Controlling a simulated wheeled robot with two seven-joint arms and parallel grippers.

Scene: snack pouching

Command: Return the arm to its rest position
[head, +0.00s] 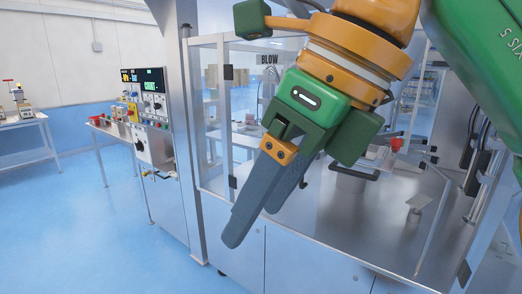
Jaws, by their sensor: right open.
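My right gripper (255,215) is in the middle of the head view, with an orange and green wrist and two long grey fingers pointing down and to the left. The fingers are apart at the tips and nothing shows between them. It hangs in front of the pouching machine (240,245) and hides part of its enclosure and worktop. My right arm (470,60) comes in from the upper right. My left gripper is not in the head view.
A control panel (146,93) with lit displays stands left of the machine's clear enclosure (208,75). The steel worktop (385,225) carries fixtures and a red knob (397,145). A white table (22,122) stands at the far left. The blue floor (80,230) at left is clear.

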